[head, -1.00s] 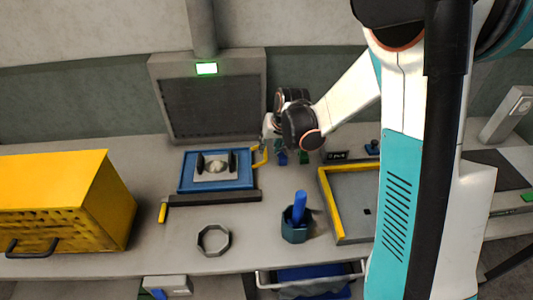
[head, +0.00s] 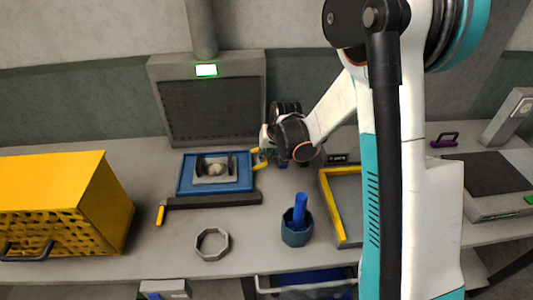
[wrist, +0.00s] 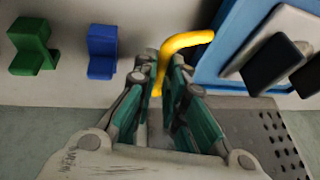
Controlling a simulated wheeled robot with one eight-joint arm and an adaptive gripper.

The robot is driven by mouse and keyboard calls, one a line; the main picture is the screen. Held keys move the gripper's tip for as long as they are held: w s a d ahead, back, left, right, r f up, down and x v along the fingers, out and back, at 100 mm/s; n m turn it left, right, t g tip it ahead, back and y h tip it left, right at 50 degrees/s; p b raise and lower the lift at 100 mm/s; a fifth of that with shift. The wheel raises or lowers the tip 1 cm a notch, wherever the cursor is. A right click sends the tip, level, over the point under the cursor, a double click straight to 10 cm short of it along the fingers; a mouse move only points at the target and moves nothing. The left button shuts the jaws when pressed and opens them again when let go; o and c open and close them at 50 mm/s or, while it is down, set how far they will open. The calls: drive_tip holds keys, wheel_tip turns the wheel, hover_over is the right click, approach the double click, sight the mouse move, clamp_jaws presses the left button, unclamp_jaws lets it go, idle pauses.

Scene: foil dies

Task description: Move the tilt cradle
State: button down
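The tilt cradle appears to be the blue tray (head: 183,188) with a grey plate, dark uprights and a round pale piece on it. It sits on the bench in front of the grey panel. A bent yellow handle (wrist: 186,40) stands at its right side. In the wrist view the cradle's blue edge (wrist: 222,55) is at the upper right. My gripper (wrist: 163,70) has its fingers drawn close together around the handle's lower leg, apparently shut on it. In the head view my wrist hides much of the handle and my fingers.
Green (wrist: 33,45) and blue (wrist: 102,50) blocks stand left of my gripper. A dark bar (head: 215,200) with a yellow end lies before the cradle. A yellow box (head: 50,180) is left.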

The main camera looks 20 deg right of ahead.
drive_tip(key=shift+s+r+t, duration=0.1)
drive_tip(key=shift+r+t, duration=0.25)
drive_tip(key=shift+t, duration=0.05)
drive_tip(key=shift+s+a+r+t+b, duration=0.15)
drive_tip(key=shift+s+r+t+b, duration=0.35)
drive_tip(key=shift+r+t, duration=0.25)
drive_tip(key=shift+s+a+r+n+t+h+b, duration=0.15)
drive_tip(key=shift+s+r+t+h+b, duration=0.1)
drive_tip(key=shift+s+r+t+b, duration=0.5)
drive_tip(key=shift+s+a+r+n+t+h+b, duration=0.2)
drive_tip(key=shift+s+r+t+b, duration=0.25)
drive_tip(key=shift+s+r+t, duration=0.45)
drive_tip(key=shift+w+d+f, duration=0.1)
drive_tip(key=shift+w, duration=0.05)
drive_tip(key=c, duration=1.7)
unclamp_jaws()
drive_tip(key=shift+o, duration=0.2)
wheel_tip(320, 180, up, 10)
